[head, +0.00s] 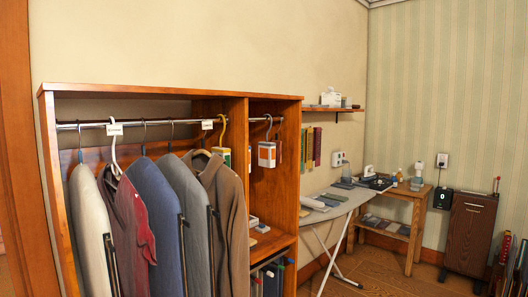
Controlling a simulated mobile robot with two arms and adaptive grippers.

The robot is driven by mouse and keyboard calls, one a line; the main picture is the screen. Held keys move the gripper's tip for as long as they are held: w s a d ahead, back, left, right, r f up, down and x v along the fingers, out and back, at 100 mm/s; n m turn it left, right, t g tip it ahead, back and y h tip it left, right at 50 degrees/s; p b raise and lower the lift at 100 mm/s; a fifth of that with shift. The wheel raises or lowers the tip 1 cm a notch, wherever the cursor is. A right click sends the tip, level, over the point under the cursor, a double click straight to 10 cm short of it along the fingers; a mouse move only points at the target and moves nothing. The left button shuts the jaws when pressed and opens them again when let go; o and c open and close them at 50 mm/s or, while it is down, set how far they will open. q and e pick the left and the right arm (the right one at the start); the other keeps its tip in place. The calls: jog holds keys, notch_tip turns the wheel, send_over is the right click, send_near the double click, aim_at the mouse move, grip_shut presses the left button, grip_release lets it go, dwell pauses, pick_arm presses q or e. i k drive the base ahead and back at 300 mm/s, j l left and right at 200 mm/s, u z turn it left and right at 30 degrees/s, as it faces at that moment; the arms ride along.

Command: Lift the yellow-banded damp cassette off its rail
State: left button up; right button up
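A small cassette with a yellow hook (222,132) hangs on the left rail (180,121), at its right end, beside the wooden divider. Its body (226,157) shows pale, green and yellowish colours, partly hidden behind the brown jacket. A second cassette (267,154), white with an orange band and a grey hook, hangs on the short right rail (262,119). The bands are too small to read surely, so I cannot tell for certain which one is yellow-banded. Neither of my grippers is in view.
Several garments on hangers, including the brown jacket (225,210), crowd the left bay of the wooden wardrobe (172,90). An ironing board (335,208) stands to its right. A side table (408,195) and a brown cabinet (469,235) are farther back. Some floor between them is clear.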

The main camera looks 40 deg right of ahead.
aim_at(223, 153)
jog(key=l+z, duration=0.1)
jog(key=l, duration=0.45)
jog(key=i+l, duration=0.1)
jog(key=l, duration=0.45)
jog(key=l+z, duration=0.15)
jog(key=l, duration=0.4)
jog(key=i+l+z, duration=0.1)
jog(key=l, duration=0.4)
jog(key=i+l, duration=0.15)
jog(key=l, duration=0.4)
jog(key=z, duration=0.05)
